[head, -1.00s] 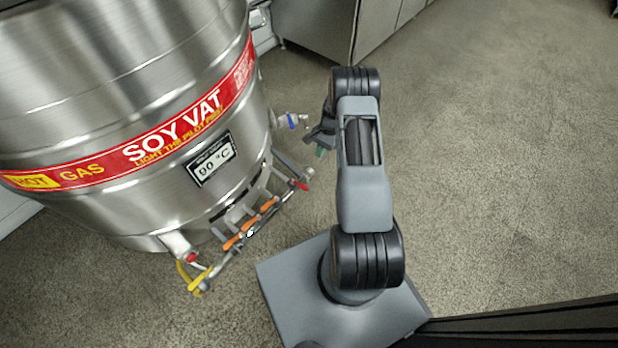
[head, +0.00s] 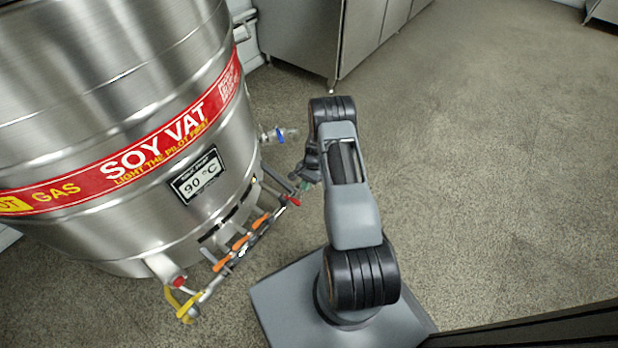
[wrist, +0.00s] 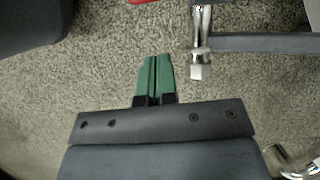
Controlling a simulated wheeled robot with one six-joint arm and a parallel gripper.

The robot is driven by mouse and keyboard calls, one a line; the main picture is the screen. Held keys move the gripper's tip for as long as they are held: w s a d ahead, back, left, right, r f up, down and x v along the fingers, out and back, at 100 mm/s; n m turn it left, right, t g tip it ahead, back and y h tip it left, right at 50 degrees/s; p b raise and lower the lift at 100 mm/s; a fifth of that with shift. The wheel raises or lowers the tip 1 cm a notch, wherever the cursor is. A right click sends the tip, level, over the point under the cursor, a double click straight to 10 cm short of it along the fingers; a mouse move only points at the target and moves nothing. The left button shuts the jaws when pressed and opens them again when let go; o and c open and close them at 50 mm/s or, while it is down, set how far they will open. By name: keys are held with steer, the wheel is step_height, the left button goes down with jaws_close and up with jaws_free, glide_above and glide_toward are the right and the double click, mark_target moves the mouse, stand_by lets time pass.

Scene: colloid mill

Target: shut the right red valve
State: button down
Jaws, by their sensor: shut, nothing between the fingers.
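The right red valve (head: 294,201) is a small red handle at the right end of the gas pipe, low on the soy vat (head: 120,120). A sliver of red (wrist: 137,2) shows at the top edge of the wrist view, probably this handle. My gripper (head: 303,187) is just above and right of the handle in the head view, partly behind my arm. In the wrist view its green fingers (wrist: 154,78) lie together, shut and empty, apart from the handle. The handle's angle is hard to tell.
A metal fitting with a hex nut (wrist: 200,60) is right of my fingers. Orange handles (head: 240,243) and a yellow handle (head: 186,304) line the pipe. A blue-handled tap (head: 280,135) is above. A steel cabinet (head: 300,35) stands behind. Floor at right is clear.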

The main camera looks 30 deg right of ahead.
mark_target(296, 202)
steer(key=shift+s+a+f+b, duration=0.1)
steer(key=shift+s+a, duration=0.2)
steer(key=shift+a, duration=0.3)
steer(key=shift+s+a+r+b, duration=0.1)
steer(key=shift+s+a, duration=0.25)
steer(key=shift+a, duration=0.25)
steer(key=shift+s+a+f+b, duration=0.1)
steer(key=shift+s+a, duration=0.2)
steer(key=shift+a, duration=0.3)
steer(key=shift+s+d, duration=0.1)
